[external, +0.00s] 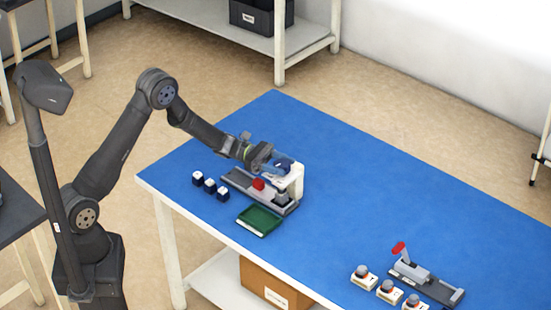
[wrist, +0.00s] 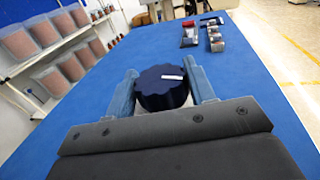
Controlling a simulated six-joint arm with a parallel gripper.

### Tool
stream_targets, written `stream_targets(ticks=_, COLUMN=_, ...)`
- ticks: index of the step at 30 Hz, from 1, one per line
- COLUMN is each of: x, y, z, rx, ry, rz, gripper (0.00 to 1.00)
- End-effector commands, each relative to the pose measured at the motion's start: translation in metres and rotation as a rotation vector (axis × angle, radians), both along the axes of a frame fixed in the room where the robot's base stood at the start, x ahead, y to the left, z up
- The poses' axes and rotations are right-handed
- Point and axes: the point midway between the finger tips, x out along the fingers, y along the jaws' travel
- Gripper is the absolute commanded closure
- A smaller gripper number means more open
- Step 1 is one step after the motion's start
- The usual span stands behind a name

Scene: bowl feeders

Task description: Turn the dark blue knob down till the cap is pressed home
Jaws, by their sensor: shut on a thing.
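The dark blue knob (wrist: 160,92) is scalloped, with a white mark on top pointing right in the wrist view. My gripper (wrist: 163,92) has its two blue-grey fingers on either side of the knob and is shut on it. In the external view my gripper (external: 284,167) reaches in from the left at the top of a cream-coloured press post (external: 297,182). The post stands on a grey base (external: 238,181) with a red part (external: 258,184) beside it. I cannot make out the cap or any gap there.
Three dark blue blocks with white tops (external: 209,186) stand left of the press. A green tray (external: 259,221) lies in front of it. A second fixture with a red handle (external: 399,248) and several pale blocks (external: 388,291) are at the lower right. The blue tabletop between is clear.

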Motion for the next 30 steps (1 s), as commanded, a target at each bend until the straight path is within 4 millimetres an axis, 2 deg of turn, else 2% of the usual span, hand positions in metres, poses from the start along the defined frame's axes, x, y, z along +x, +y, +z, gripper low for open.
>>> stream_targets(ticks=8, x=0.0009, y=-0.0007, z=-0.0007, rx=-0.001, ry=-0.001, rz=-0.11, gripper=0.73)
stream_targets(ticks=21, x=0.0007, y=-0.0011, z=-0.0011, rx=0.0, ry=-0.002, rz=-0.412, gripper=0.73)
stream_targets(ticks=30, x=0.0005, y=-0.001, z=-0.001, rx=0.001, ry=0.0, rz=-0.529, gripper=0.73)
